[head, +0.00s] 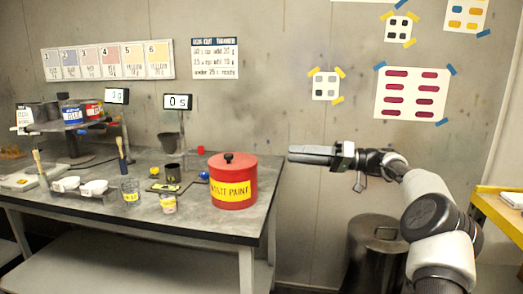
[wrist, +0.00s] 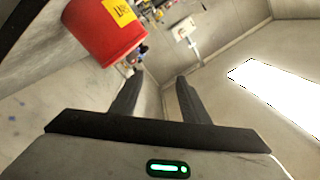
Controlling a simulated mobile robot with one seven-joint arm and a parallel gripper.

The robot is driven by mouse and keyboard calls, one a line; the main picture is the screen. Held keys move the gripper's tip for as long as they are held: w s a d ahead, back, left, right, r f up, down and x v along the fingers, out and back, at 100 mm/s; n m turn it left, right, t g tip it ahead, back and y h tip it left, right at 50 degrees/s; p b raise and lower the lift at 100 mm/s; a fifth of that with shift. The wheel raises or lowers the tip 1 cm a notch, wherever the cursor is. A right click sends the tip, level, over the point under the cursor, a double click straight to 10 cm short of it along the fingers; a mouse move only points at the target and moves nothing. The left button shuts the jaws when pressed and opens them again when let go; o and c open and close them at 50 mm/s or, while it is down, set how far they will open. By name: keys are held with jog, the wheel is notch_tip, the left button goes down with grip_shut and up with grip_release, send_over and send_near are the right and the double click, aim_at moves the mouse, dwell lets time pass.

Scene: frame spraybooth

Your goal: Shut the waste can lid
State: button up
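The red waste can (head: 233,190), with a yellow label ending in "PAINT", stands upright at the right end of the grey workbench. Its red lid (head: 243,161) with a black knob (head: 228,157) lies over the top; I cannot tell whether it is fully seated. My gripper (head: 291,154) is to the right of the can at about lid height, pointing left and apart from it. In the wrist view, my gripper's fingers (wrist: 160,80) are spread with nothing between them, and the red can (wrist: 103,35) shows at upper left. The lid cannot be made out there.
A dark metal bin (head: 373,260) stands on the floor right of the workbench (head: 205,235), below my arm. A yellow-edged table (head: 490,210) is at far right.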

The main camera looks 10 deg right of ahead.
jog(key=shift+s+d+r, duration=0.15)
jog(key=shift+d, duration=0.6)
jog(key=shift+p, duration=0.3)
